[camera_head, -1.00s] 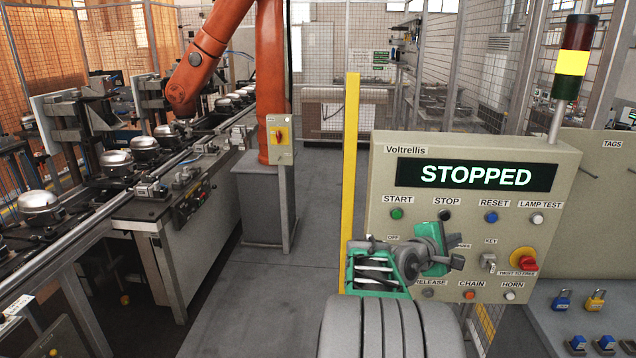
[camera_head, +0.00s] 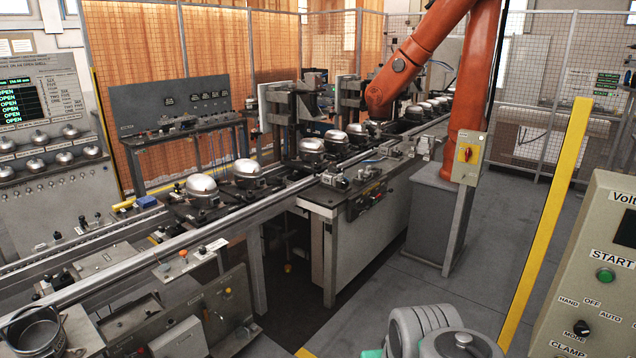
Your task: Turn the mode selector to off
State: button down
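The mode selector (camera_head: 582,328) is a small black knob low on the beige control panel (camera_head: 603,225) at the right edge. The labels HAND, OFF and AUTO stand around it, with MODE beneath. Its pointer is too small to read, so I cannot tell which position it is in. Nothing covers it. Part of my grey arm shows at the bottom, left of the panel and apart from it. My gripper's fingers are not in view.
A green START button (camera_head: 606,275) sits above the selector. A yellow post (camera_head: 545,225) stands left of the panel. A conveyor (camera_head: 265,205) with several compressors runs across the left and middle, beside an orange robot arm (camera_head: 425,55). Grey floor (camera_head: 490,255) lies clear between.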

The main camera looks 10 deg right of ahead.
aim_at(580, 329)
jog(key=z, duration=1.65)
